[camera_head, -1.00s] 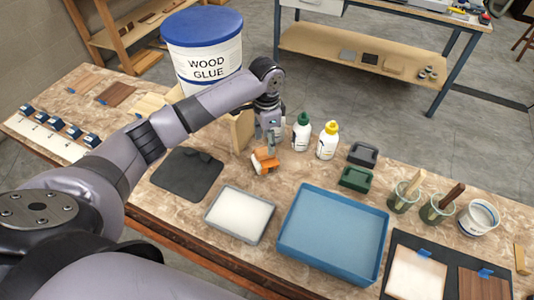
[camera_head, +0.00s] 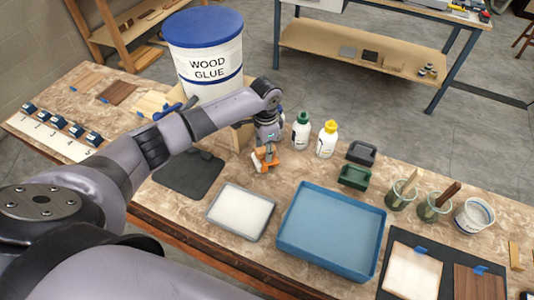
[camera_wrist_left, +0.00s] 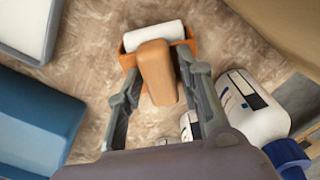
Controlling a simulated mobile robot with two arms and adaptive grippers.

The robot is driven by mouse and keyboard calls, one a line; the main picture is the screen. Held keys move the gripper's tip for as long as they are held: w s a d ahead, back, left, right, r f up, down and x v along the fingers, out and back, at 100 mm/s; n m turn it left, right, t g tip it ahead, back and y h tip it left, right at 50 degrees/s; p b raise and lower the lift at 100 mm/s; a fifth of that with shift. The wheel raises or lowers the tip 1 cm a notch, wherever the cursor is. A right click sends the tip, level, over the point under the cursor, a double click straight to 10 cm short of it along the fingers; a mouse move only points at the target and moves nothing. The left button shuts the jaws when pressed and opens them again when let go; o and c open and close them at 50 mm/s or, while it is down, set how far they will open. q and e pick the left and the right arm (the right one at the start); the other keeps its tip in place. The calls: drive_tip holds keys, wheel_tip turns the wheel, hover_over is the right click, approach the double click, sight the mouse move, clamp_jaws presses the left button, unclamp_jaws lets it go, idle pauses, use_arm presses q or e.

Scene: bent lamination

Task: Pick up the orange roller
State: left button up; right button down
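The orange roller (camera_head: 259,163) stands on the marbled bench top, partly hidden by my left gripper (camera_head: 268,146) just above it. In the left wrist view the roller has an orange frame (camera_wrist_left: 129,62), a white roll (camera_wrist_left: 153,36) and a wooden handle (camera_wrist_left: 157,72) pointing towards my wrist. My left gripper (camera_wrist_left: 160,68) is open, with one finger on each side of the handle. A small gap seems to show beside the handle; contact is unclear. My right gripper is not in view.
Two glue bottles, green-capped (camera_head: 301,131) and yellow-capped (camera_head: 326,140), stand close right of the gripper. A white-filled tray (camera_head: 240,212) and a blue tray (camera_head: 331,233) lie nearer. A dark mat (camera_head: 188,178) lies left; the big glue bucket (camera_head: 206,58) stands behind.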

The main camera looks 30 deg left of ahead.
use_arm(q)
clamp_jaws()
idle(0.3)
drive_tip(key=shift+r, duration=0.2)
wheel_tip(320, 180, up, 20)
drive_tip(key=b, duration=0.2)
drive_tip(key=shift+f, duration=0.15)
drive_tip(key=shift+c, duration=0.8)
unclamp_jaws()
drive_tip(key=c, duration=0.5)
